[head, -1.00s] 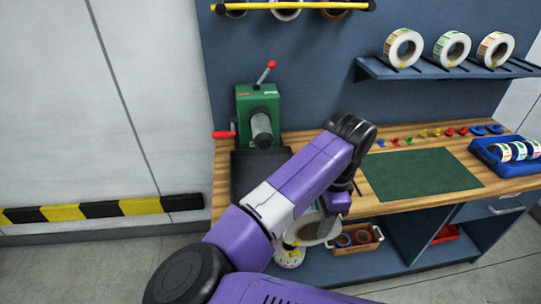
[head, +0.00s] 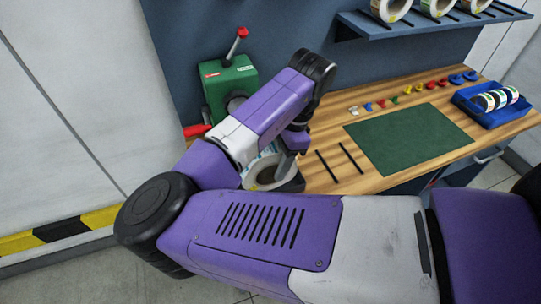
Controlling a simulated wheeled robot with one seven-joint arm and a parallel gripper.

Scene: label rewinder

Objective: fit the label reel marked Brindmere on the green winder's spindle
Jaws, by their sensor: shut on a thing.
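The green winder (head: 224,92) stands at the back left of the bench, with a red-knobbed lever on top and a red handle at its side. Its spindle (head: 236,103) shows only in part, as my arm covers most of it. My gripper (head: 287,152) is shut on a white label reel (head: 266,172), below and to the right of the winder in the picture. My forearm hides part of the reel and I cannot read its marking. The reel is apart from the visible part of the spindle.
A green mat (head: 408,137) lies on the wooden bench (head: 335,140). Several small coloured pieces line its back edge. A blue tray (head: 497,107) with small reels is at the right. More reels stand on the wall shelf (head: 425,22).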

